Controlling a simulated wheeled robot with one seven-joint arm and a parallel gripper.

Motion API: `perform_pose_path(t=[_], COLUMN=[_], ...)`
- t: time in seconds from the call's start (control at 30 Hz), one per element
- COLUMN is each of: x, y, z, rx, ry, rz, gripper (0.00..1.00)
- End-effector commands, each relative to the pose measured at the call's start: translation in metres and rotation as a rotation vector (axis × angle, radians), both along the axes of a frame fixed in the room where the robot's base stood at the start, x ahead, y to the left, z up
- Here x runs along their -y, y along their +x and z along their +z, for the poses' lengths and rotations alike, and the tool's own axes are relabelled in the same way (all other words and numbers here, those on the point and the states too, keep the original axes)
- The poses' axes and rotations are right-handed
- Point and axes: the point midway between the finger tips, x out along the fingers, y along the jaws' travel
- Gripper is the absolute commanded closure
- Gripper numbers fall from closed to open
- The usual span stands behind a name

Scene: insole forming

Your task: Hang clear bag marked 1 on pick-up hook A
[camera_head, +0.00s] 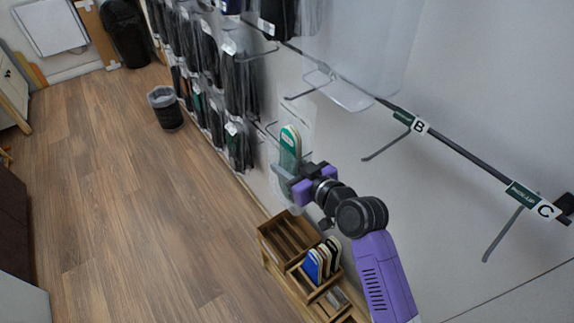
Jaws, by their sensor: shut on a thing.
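My gripper (294,182) is shut on a clear bag (288,168) with a green insole (290,145) in it. The bag stands roughly upright above the wooden rack, close to the wall. Its mark cannot be read. A wall rail carries hook B (385,147) and hook C (502,236), both bare. Another hook (304,95) sticks out left of B, partly behind a clear hanging sheet; no letter A is readable.
A wooden rack (272,243) with blue, white and dark insoles (316,264) stands below my gripper. Packed dark goods (240,85) hang along the wall to the left. The large clear sheet (365,45) hangs before the rail. A bin (166,108) stands on open floor.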

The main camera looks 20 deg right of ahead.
Motion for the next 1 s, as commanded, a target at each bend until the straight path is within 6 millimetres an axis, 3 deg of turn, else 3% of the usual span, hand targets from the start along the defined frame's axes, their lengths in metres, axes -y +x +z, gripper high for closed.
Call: perform_pose_path(t=[0.13, 0.17, 0.3, 0.67, 1.0], x=[0.000, 0.000, 0.000, 0.000, 0.010], y=[0.000, 0.000, 0.000, -0.002, -0.047], z=[0.000, 0.000, 0.000, 0.000, 0.013], rx=[0.001, 0.001, 0.001, -0.001, 0.000], ry=[0.000, 0.000, 0.000, 0.000, 0.000], rz=[0.000, 0.000, 0.000, 0.000, -0.001], gripper=[1.00, 0.60, 0.37, 0.37, 0.37])
